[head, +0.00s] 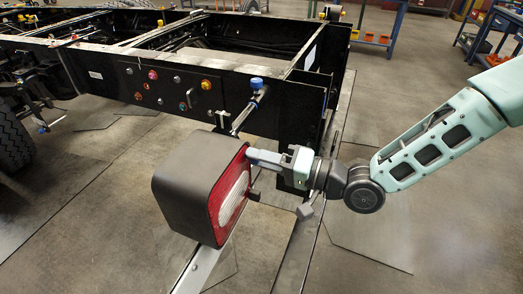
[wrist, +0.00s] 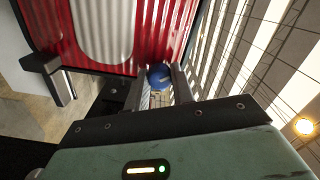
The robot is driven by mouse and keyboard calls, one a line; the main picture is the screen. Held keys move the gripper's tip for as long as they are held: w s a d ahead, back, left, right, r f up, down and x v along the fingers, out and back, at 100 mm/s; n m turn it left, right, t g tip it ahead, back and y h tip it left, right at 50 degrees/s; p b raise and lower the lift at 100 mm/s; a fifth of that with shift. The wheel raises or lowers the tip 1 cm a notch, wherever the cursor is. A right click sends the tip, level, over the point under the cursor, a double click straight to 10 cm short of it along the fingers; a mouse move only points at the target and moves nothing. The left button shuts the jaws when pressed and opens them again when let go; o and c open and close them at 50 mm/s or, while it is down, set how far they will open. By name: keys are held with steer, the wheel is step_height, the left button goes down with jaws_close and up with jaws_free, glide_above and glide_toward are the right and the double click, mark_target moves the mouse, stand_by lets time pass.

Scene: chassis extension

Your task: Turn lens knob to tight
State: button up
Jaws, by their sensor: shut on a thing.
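The lamp (head: 190,185) is a dark box with a red and white ribbed lens (head: 230,203) on its right face. The lens fills the top of the wrist view (wrist: 165,30). A round blue knob (wrist: 159,74) sits at the lens edge. My gripper (wrist: 164,84) is shut on this knob, with one finger on each side of it. In the head view my gripper (head: 251,155) reaches the lamp's upper right edge from the right, and its fingers hide the knob there. I cannot read the knob's turn setting.
A black chassis frame (head: 290,95) with a panel of coloured knobs (head: 170,85) stands behind the lamp. A dark clip (wrist: 48,78) juts from the lens's lower edge. A metal rail (head: 203,266) runs below the lamp. The floor at the lower right is clear.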

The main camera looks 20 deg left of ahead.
steer(key=m+p, duration=0.1)
steer(key=m, duration=0.3)
steer(key=shift+m, duration=0.4)
stand_by(0.4)
steer(key=o, duration=1)
steer(key=shift+d, duration=0.1)
steer(key=s+d+b, duration=0.1)
steer(key=d, duration=1.6)
steer(key=shift+s+f, duration=0.1)
